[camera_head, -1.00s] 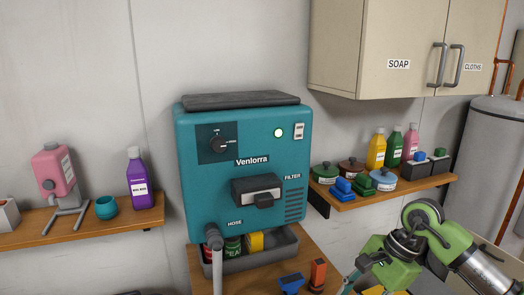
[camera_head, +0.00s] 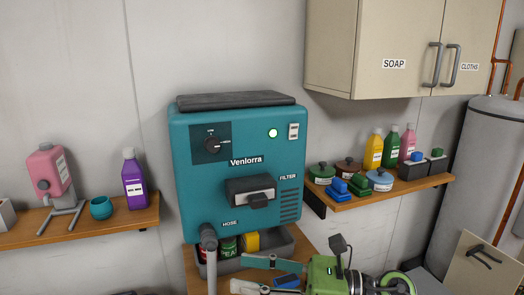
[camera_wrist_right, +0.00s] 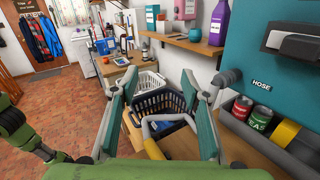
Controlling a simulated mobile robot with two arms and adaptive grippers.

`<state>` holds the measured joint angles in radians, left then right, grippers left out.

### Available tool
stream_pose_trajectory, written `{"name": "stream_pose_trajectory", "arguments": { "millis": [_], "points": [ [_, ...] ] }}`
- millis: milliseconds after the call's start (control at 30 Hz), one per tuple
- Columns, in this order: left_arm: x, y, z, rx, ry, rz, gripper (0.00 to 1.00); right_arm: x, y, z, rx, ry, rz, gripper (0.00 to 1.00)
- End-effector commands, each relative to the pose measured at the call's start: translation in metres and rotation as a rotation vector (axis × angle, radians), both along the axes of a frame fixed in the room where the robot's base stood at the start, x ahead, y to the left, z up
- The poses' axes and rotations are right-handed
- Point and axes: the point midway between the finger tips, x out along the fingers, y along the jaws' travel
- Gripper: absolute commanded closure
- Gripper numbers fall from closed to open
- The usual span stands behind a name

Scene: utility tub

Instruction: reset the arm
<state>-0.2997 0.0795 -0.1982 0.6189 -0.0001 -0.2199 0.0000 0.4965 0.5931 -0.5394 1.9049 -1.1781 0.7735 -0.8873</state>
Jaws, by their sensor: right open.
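My right gripper (camera_head: 240,274) is low in the head view, in front of the wooden bench below the teal Venlorra machine (camera_head: 215,185). Its green body is on the right and its two fingers point left, spread apart. In the right wrist view the gripper (camera_wrist_right: 160,80) shows two teal-padded fingers with a wide gap and nothing held between them. A black basket (camera_wrist_right: 160,103) and a grey looped hose (camera_wrist_right: 165,122) show beyond the gap. My left gripper is not seen in the head view.
A grey tray (camera_head: 284,243) with cans and a yellow item lies under the machine. A blue block (camera_head: 287,281) is close to the fingers. Shelves with bottles flank the machine; a cabinet (camera_head: 340,50) hangs above right. A tank (camera_head: 470,170) stands right.

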Motion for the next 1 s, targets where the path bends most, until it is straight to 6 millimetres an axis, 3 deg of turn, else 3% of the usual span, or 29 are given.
{"name": "stream_pose_trajectory", "arguments": {
  "millis": [100,200,267,367,467,567,700,800,867,900,1000],
  "points": [
    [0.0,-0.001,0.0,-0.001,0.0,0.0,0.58,0.013,-0.009,0.04,0.337,0.233,-0.139,0.58],
    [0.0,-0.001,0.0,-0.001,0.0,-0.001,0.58,0.034,-0.038,0.057,0.605,0.45,-0.265,0.58],
    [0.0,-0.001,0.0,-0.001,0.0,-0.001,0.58,0.047,-0.062,0.057,0.761,0.587,-0.344,0.58],
    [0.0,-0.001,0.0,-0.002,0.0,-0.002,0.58,0.065,-0.106,0.037,1.012,0.828,-0.483,0.58],
    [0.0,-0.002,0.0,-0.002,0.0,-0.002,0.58,0.072,-0.152,-0.006,1.251,1.073,-0.633,0.58],
    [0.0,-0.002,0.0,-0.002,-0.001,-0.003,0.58,0.063,-0.191,-0.065,1.474,1.319,-0.8,0.58],
    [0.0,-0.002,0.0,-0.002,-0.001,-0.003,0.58,0.021,-0.227,-0.157,1.745,1.636,-1.058,0.58],
    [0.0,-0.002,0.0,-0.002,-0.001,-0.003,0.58,-0.025,-0.238,-0.214,1.896,1.827,-1.248,0.58],
    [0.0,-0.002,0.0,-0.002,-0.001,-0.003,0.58,-0.054,-0.24,-0.24,1.965,1.919,-1.358,0.58],
    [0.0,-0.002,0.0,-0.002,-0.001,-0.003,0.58,-0.072,-0.24,-0.254,-1.993,-1.961,1.417,0.58],
    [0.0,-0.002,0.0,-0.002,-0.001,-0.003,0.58,-0.114,-0.238,-0.281,-1.839,-1.84,1.4,0.58]
  ]
}}
